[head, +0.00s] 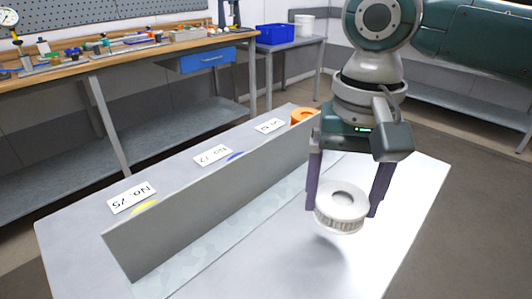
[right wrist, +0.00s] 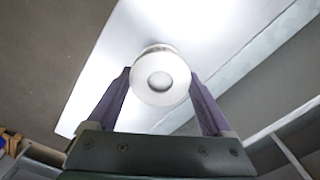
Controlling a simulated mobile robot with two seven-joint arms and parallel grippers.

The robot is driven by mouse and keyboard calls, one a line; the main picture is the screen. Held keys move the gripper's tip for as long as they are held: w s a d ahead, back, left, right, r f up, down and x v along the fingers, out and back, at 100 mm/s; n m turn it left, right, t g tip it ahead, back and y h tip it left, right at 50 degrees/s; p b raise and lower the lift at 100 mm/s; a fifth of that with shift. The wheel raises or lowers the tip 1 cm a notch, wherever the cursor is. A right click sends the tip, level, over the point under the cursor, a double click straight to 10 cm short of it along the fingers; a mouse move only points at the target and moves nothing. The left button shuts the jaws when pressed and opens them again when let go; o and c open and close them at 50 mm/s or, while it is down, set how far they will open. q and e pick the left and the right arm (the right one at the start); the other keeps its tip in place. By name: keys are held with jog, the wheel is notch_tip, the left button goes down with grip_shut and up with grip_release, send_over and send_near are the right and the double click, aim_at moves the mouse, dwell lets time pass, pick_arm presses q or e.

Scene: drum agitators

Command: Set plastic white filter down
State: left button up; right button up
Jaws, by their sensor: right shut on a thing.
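The white plastic filter (head: 341,207) is a short ribbed ring with a round hollow in its top. My right gripper (head: 343,204) is shut on it, with one purple finger on each side. The filter is held upright a little above the grey table (head: 400,220), and a soft shadow lies below it. In the right wrist view the filter (right wrist: 161,76) sits between the two fingers of my right gripper (right wrist: 160,85), with the bright table behind it. My left gripper is not in view.
A grey upright panel (head: 215,215) runs along the table, left of the filter. Behind it are labels such as No. 25 (head: 131,197) and an orange ring (head: 303,115). A workbench (head: 110,60) with tools and a blue bin (head: 275,34) stand further back. The table's front right is clear.

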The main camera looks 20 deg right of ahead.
aim_at(337, 220)
jog(key=shift+f+b, duration=0.4)
jog(key=shift+f, duration=1.7)
jog(key=shift+f, duration=0.15)
jog(key=o, duration=1.1)
